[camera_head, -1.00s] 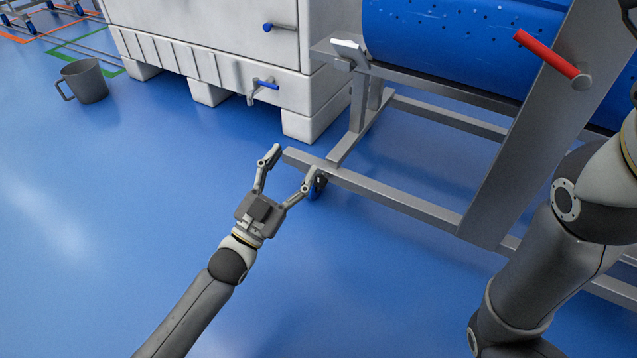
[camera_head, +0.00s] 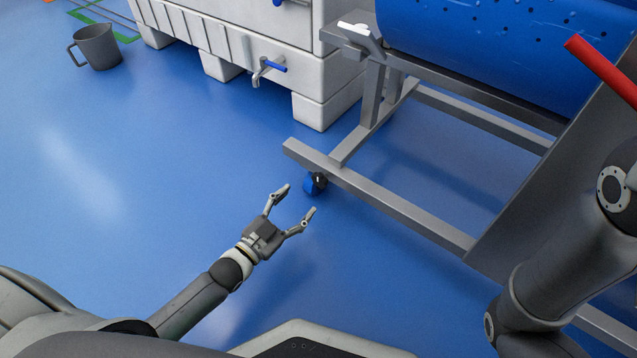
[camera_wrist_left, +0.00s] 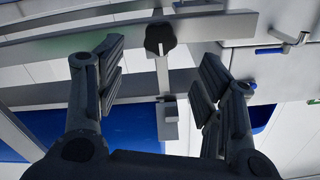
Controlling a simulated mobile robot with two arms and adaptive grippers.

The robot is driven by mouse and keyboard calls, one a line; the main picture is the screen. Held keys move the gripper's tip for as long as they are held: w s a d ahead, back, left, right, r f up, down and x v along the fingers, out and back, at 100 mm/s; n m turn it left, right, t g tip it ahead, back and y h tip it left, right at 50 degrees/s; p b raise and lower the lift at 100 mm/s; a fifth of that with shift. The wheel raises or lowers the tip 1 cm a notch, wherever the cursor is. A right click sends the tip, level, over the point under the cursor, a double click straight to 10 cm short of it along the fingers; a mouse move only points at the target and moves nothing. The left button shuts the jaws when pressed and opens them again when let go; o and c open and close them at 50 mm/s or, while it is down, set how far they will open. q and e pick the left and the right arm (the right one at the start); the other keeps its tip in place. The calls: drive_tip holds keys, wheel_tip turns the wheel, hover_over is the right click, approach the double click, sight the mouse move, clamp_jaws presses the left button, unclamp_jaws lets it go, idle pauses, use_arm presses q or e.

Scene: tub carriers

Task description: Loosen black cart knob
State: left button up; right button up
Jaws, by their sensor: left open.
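The black knob (camera_wrist_left: 160,35) shows in the left wrist view, star-shaped, on a thin metal stem by the cart's grey bars. The cart (camera_head: 405,210) is a grey metal frame carrying a blue perforated drum (camera_head: 480,40). My right gripper is out of view.
A white tank (camera_head: 240,45) with a blue-handled tap (camera_head: 270,67) stands behind the cart. A red handle (camera_head: 605,72) sticks out at the right. A grey jug (camera_head: 97,47) stands on the floor at upper left. Blue floor left of the cart is clear.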

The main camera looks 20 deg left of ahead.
sight(318, 182)
use_arm(q)
drive_tip(key=b+x, duration=0.4)
drive_tip(key=x, duration=0.3)
drive_tip(key=shift+f, duration=0.2)
drive_tip(key=shift+w+d+r, duration=0.15)
drive_tip(key=shift+w+d, duration=0.1)
drive_tip(key=shift+w, duration=0.35)
